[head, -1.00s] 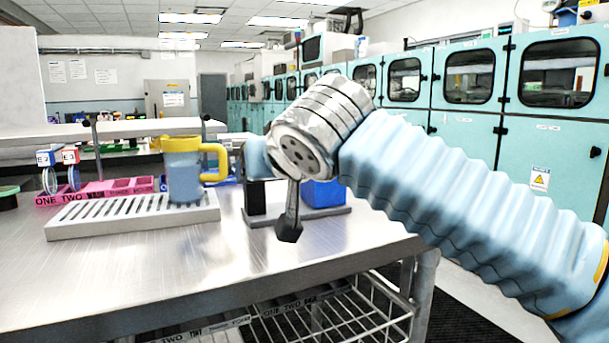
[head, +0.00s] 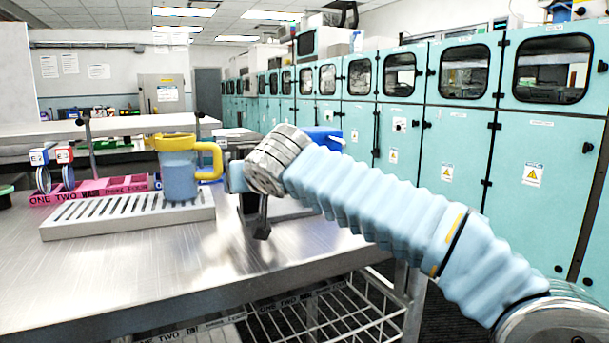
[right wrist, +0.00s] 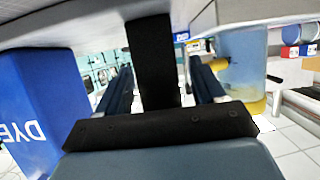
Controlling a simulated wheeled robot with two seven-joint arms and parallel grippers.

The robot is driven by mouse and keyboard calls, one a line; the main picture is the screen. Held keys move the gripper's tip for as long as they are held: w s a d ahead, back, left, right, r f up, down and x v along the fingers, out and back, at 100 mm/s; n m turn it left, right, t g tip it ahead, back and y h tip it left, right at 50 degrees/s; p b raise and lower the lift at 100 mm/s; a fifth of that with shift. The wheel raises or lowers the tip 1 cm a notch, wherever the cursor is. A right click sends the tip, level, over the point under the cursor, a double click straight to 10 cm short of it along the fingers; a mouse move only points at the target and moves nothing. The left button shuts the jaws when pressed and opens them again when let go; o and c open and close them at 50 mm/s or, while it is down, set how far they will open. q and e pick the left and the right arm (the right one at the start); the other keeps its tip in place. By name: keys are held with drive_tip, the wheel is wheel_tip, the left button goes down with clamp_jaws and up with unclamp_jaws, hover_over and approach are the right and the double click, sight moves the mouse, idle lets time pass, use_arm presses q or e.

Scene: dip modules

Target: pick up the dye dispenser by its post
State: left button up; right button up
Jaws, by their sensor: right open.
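The dye dispenser shows its blue top (head: 322,133) above my right arm in the head view; my arm hides most of its middle. In the right wrist view, which is upside down, its blue block lettered DYE (right wrist: 40,110) is at the left and a broad black upright, apparently the post (right wrist: 152,50), stands in the middle. My right gripper (right wrist: 162,88) is open, with a dark finger on either side of that upright; I cannot tell whether they touch it. In the head view a finger (head: 263,222) hangs low at the dispenser's near side. My left gripper is out of view.
A blue jug with yellow rim and handle (head: 180,178) stands on a slotted grey tray (head: 62,232), close left of my right gripper. A pink divided tray (head: 42,200) lies behind. The steel table's front (head: 110,270) is clear. Teal cabinets line the right.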

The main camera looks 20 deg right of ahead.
clamp_jaws()
drive_tip(key=shift+r, duration=0.1)
